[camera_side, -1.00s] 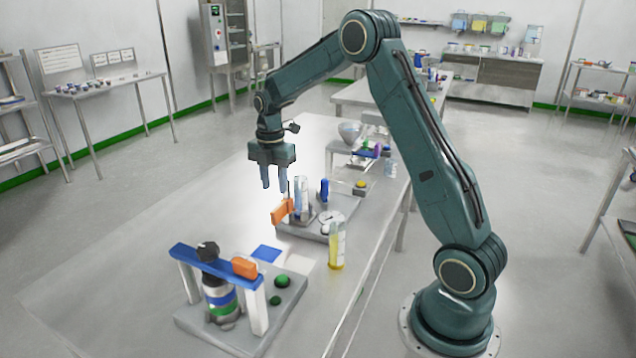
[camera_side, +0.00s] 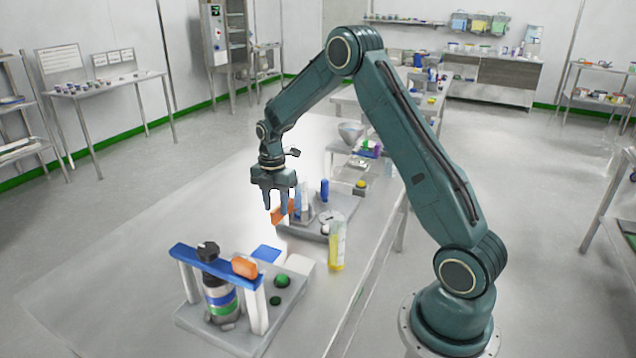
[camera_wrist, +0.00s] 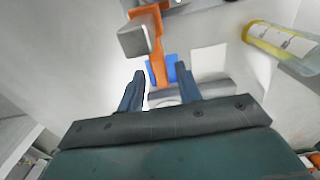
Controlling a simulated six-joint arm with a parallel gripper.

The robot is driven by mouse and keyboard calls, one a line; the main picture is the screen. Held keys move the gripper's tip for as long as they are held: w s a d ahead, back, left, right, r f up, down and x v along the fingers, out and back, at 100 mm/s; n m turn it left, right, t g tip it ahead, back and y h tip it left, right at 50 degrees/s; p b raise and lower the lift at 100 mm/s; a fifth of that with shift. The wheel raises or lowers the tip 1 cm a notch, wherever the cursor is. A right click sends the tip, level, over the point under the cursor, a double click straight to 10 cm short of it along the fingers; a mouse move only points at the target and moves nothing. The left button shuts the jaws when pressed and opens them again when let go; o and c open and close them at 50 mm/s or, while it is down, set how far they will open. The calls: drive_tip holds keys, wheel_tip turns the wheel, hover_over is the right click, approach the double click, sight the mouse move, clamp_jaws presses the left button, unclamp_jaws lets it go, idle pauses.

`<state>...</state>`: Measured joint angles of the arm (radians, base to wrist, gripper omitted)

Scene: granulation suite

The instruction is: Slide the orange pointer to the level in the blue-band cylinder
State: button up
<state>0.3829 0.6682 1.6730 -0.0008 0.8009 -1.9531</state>
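The orange pointer (camera_side: 278,215) is on the far station, at the left of an upright clear cylinder (camera_side: 304,202). My gripper's finger partly covers this cylinder, and I cannot make out a blue band or the level in it. My gripper (camera_side: 276,208) points down at the pointer, with its fingers apart. In the wrist view, my gripper (camera_wrist: 160,70) is open, and the orange pointer (camera_wrist: 156,62) runs down into the gap between the fingers. I cannot tell whether either finger touches it. A grey block (camera_wrist: 136,38) sits beside the pointer.
A cylinder with yellow contents (camera_side: 337,246) stands right of the station; it shows in the wrist view (camera_wrist: 280,42). A blue-beamed frame (camera_side: 215,262) around a bottle stands nearer. A blue handle (camera_side: 325,189) stands behind the clear cylinder. The table's left side is clear.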

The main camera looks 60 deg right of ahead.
sight(276, 208)
drive_tip(key=shift+f, duration=1.6)
clamp_jaws()
